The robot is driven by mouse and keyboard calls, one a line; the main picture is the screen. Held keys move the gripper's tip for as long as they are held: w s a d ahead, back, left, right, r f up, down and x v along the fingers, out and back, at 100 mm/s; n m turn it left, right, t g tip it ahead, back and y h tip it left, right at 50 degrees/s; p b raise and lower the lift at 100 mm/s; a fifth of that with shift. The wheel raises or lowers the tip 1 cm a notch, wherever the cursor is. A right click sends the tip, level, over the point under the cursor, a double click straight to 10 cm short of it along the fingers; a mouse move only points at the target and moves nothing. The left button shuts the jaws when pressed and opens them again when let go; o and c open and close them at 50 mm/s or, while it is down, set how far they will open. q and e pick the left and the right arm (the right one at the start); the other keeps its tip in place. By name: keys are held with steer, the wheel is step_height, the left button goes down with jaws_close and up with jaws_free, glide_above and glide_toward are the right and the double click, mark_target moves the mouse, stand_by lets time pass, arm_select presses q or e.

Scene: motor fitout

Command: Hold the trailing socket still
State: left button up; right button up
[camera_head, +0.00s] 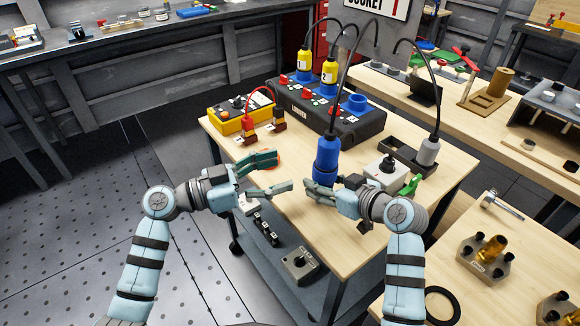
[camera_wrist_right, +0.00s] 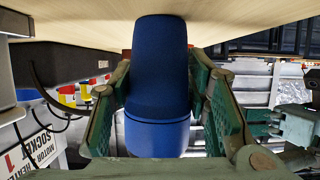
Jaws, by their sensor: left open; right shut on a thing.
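The trailing socket is a blue cylinder (camera_head: 326,160) that stands roughly upright over the wooden table, with a dark cable rising from its top. My right gripper (camera_head: 322,190) is shut on it, around its lower part. In the right wrist view the blue socket (camera_wrist_right: 158,75) fills the space between the two green fingers (camera_wrist_right: 158,100). My left gripper (camera_head: 283,172) is open and empty, just left of the socket and apart from it. An orange edge shows behind its upper finger, mostly hidden.
A black panel (camera_head: 345,125) with yellow plugs 1 (camera_head: 303,66) and 2 (camera_head: 329,72) and a blue socket (camera_head: 354,104) stands behind. A yellow box (camera_head: 232,118) is at the back left. A grey connector (camera_head: 428,152), white block (camera_head: 386,172) and green clip (camera_head: 411,186) are on the right.

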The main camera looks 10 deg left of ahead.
steer(key=o, duration=1.4)
steer(key=shift+c, duration=0.2)
